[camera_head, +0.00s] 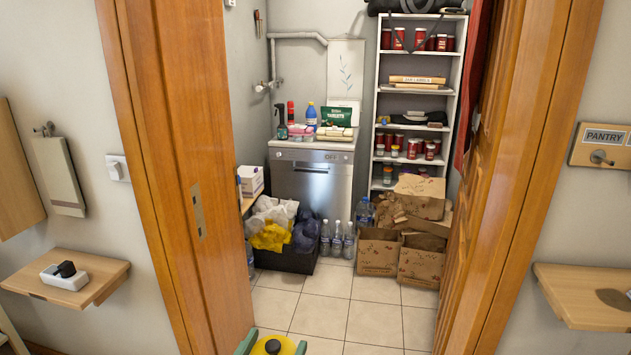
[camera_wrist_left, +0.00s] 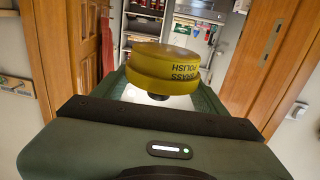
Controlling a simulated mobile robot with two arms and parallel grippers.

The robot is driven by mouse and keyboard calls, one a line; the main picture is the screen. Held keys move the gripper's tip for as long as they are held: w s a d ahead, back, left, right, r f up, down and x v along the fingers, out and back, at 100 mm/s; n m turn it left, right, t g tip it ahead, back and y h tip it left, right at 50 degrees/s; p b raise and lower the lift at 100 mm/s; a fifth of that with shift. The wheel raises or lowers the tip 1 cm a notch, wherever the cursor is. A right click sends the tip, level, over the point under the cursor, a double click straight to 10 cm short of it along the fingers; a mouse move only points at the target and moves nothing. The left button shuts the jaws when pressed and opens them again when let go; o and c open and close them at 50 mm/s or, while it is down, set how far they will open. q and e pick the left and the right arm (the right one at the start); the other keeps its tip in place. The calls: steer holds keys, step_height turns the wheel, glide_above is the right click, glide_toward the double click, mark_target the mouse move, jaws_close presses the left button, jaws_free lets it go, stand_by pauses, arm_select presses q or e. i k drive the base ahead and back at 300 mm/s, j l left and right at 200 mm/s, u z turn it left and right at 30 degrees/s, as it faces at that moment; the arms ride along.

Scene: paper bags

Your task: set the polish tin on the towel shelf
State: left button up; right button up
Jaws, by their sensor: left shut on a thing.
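The polish tin (camera_head: 272,347) is round and yellow with a dark centre, at the bottom edge of the head view. In the left wrist view the tin (camera_wrist_left: 165,68) shows the words "BRASS POLISH", upside down. My left gripper (camera_head: 273,348) is shut on it, with one green finger on each side, and holds it up before the doorway. A white shelf unit (camera_head: 420,53) stands at the back right of the pantry, with jars, boxes and a dark folded item on its boards. I cannot tell which board is the towel shelf. My right gripper is not in view.
A wooden door frame (camera_head: 165,150) and an open door (camera_head: 473,190) bound the opening. Cardboard boxes (camera_head: 378,253) and bottles stand before the shelf unit. A black crate (camera_head: 285,262) with bags stands at left. The tiled floor (camera_head: 320,313) between is clear.

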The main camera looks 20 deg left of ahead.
mark_target(34, 273)
steer(key=j, duration=0.5)
steer(key=k+j, duration=0.15)
steer(key=j, duration=0.4)
steer(key=j+z, duration=0.1)
steer(key=j, duration=0.4)
steer(key=k+j, duration=0.15)
steer(key=j, duration=0.35)
steer(key=k+j+z, duration=0.1)
steer(key=j, duration=0.4)
steer(key=k+j, duration=0.1)
steer(key=j, duration=0.4)
steer(key=k+j, duration=0.1)
steer(key=j, duration=0.4)
steer(key=k+j+z, duration=0.1)
steer(key=j, duration=0.4)
